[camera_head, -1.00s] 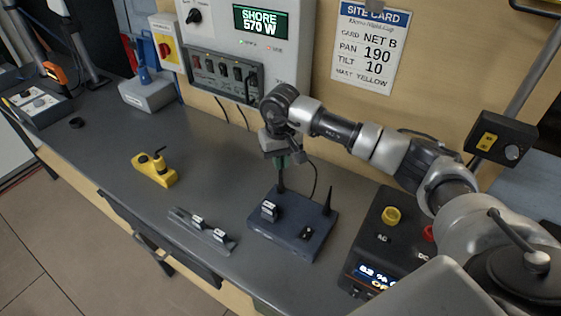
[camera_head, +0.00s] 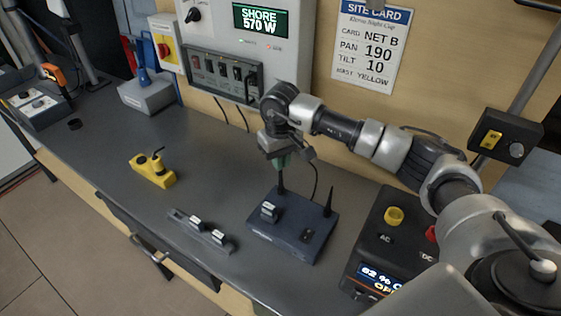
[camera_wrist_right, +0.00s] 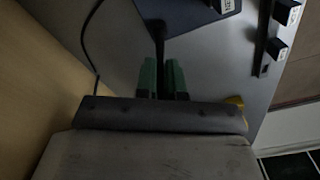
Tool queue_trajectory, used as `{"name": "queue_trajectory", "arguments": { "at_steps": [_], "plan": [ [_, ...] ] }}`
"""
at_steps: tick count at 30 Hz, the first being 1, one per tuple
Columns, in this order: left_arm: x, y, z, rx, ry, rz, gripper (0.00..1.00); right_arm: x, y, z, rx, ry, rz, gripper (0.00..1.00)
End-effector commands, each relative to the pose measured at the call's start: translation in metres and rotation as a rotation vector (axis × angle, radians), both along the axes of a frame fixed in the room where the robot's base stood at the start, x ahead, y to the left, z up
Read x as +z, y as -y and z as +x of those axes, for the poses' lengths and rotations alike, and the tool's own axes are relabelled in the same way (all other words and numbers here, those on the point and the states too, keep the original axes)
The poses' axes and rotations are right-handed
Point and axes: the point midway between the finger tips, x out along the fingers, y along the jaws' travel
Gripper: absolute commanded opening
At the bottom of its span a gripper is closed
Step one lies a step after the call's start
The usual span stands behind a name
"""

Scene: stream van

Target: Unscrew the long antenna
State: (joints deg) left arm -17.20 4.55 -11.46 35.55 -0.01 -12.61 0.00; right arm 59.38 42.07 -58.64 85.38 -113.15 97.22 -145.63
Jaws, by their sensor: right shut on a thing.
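A dark blue box (camera_head: 292,238) stands on the grey bench with two black antennas. My right gripper (camera_head: 282,166), with green fingers, points down above the box's back left corner and is shut on the left antenna (camera_head: 281,187). The antenna stands upright, and its upper part is hidden by the gripper. In the right wrist view the dark antenna (camera_wrist_right: 159,40) runs between the green fingers of my right gripper (camera_wrist_right: 162,80) towards the box (camera_wrist_right: 190,10). The other antenna (camera_head: 328,202) stands free at the box's right. My left gripper is not in view.
A black power box (camera_head: 375,240) with a yellow knob stands to the right. A small rail with white-topped parts (camera_head: 203,230) lies left of the blue box. A cable hangs behind the box.

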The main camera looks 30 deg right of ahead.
Motion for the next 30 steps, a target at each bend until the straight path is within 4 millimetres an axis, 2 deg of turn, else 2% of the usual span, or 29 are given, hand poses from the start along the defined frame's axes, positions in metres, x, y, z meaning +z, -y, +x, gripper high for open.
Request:
{"name": "queue_trajectory", "arguments": {
  "at_steps": [15,30],
  "plan": [
    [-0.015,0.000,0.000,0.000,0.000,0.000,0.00,-0.001,0.000,0.000,0.173,-0.001,0.000,0.00],
    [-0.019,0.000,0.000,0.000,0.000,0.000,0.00,-0.001,0.000,0.000,0.210,0.000,0.000,0.00]
  ]
}}
